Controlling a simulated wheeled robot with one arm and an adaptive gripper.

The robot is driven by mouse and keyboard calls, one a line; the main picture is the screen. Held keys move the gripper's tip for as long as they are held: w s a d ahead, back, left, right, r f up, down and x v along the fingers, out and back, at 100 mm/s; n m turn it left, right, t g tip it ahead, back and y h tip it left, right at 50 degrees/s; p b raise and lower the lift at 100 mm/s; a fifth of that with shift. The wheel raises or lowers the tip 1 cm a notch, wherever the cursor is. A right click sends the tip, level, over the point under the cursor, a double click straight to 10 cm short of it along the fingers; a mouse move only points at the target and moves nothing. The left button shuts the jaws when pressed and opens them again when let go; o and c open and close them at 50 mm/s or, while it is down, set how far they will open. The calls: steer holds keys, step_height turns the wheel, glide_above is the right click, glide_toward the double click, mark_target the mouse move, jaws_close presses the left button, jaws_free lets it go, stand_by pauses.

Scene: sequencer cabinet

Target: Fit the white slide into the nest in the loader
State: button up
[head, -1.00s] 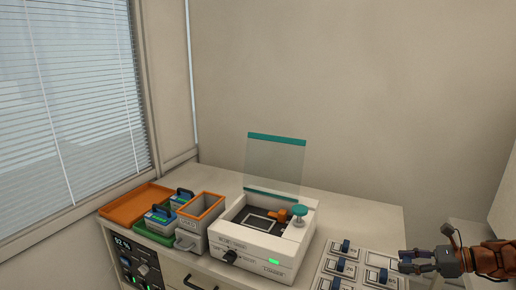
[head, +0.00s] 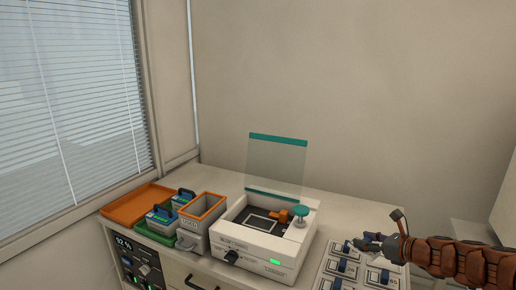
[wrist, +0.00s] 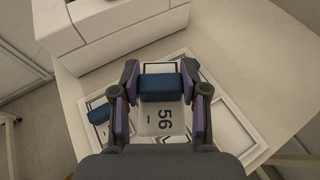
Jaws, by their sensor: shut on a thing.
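My gripper (head: 368,242) is over the back of the slide rack at the right of the bench. In the wrist view its two fingers (wrist: 161,86) are shut on the blue grip of a white slide (wrist: 158,120) marked with a number like 56. I cannot tell whether this slide is still in its slot or slightly raised. The white loader (head: 285,250) stands left of my gripper, with its clear teal-edged lid (head: 277,166) upright. The nest (head: 261,223) is a dark recess with a pale rectangular outline and looks empty. An orange clamp (head: 281,215) sits at its right.
The rack (head: 325,268) holds several other slides with blue grips. A teal knob (head: 300,210) rises at the loader's right. A grey bin with an orange rim (head: 203,205), blue-and-green packs (head: 160,217) and an orange tray (head: 135,198) stand at left. Bench behind the rack is clear.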

steer(key=a+r+m+t+h, duration=0.1)
steer(key=a+r+h, duration=0.1)
steer(key=a+r, duration=0.2)
steer(key=w+a+r+m+h, duration=0.1)
steer(key=a+r, duration=0.3)
steer(key=a, duration=0.6)
steer(key=shift+w+r+m+t+h, duration=0.25)
steer(key=shift+m+t+h, duration=0.15)
steer(key=shift+m, duration=0.4)
steer(key=shift+m+h, duration=3.4)
steer(key=shift+h, duration=0.6)
steer(key=shift+a, duration=0.1)
